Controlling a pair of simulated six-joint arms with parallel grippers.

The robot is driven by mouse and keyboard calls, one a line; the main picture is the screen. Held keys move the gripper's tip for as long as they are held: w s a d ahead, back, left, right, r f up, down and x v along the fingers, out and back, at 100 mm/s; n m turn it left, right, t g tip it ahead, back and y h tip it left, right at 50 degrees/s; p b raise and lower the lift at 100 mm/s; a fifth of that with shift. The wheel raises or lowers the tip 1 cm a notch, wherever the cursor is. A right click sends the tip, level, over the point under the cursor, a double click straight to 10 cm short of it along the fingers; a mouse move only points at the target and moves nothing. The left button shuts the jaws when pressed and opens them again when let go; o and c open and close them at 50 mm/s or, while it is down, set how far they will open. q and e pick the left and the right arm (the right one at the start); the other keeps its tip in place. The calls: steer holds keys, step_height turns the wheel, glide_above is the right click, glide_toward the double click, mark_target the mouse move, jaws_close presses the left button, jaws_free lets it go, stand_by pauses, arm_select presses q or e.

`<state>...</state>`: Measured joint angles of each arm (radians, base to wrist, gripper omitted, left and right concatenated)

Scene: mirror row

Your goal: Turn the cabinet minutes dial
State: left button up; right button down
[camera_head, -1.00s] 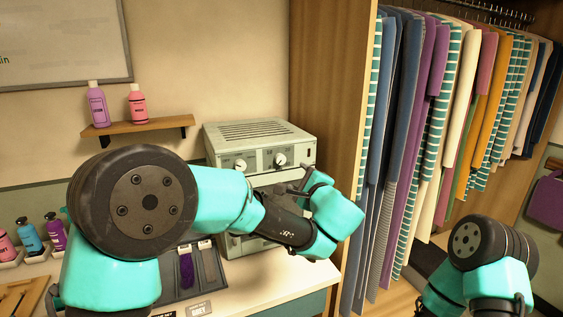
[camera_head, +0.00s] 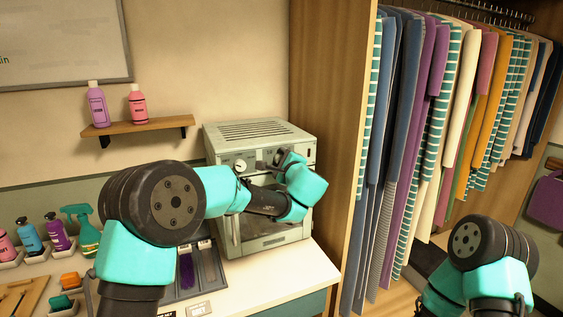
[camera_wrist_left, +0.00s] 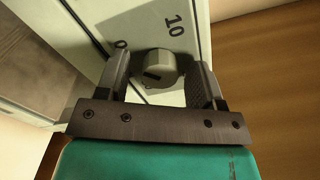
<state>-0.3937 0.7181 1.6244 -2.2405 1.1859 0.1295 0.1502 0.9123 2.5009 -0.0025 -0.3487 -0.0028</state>
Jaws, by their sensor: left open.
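The cabinet (camera_head: 262,131) is a pale grey-green metal box with a vented top, standing on the white counter. One dial (camera_head: 240,165) shows at the left of its front panel in the head view. In the left wrist view a round grey dial (camera_wrist_left: 158,68) with a dark mark sits beside the printed number 10. My left gripper (camera_wrist_left: 160,80) is open, with one finger on each side of this dial; whether they touch it I cannot tell. In the head view my left gripper (camera_head: 278,160) is at the panel's right part and hides that dial. My right gripper is out of view.
A wooden wardrobe panel (camera_head: 330,120) stands close on the cabinet's right, with hanging clothes beyond. A shelf (camera_head: 150,126) with two bottles is on the wall. Bottles, a spray bottle (camera_head: 84,228) and a dark tray (camera_head: 205,270) are on the counter's left.

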arm_select(q)
steer(key=shift+c, duration=0.2)
steer(key=c, duration=0.9)
steer(key=shift+m, duration=0.3)
steer(key=m, duration=1.7)
steer(key=shift+d, duration=0.1)
